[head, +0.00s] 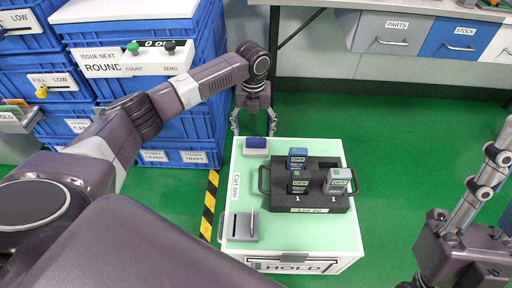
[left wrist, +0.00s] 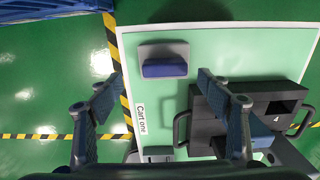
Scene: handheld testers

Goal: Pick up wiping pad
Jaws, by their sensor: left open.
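The wiping pad (head: 256,142) is a small dark blue block on a pale grey holder at the far left corner of the cart top. It also shows in the left wrist view (left wrist: 165,67), upper middle. My left gripper (head: 254,131) is open and empty at the cart's far edge by the pad. In the left wrist view my left gripper's fingers (left wrist: 160,80) are wide apart, the pad showing between them and untouched as far as I can see. Part of my right arm shows at the lower right of the head view; its fingertips cannot be made out.
The green-topped cart (head: 300,237) carries a black tray (head: 315,203) with several handheld testers and a grey holder (head: 241,227) at the near left. Blue crates (head: 205,125) stand left of the cart. A drawer bench is behind. Green floor is clear to the right.

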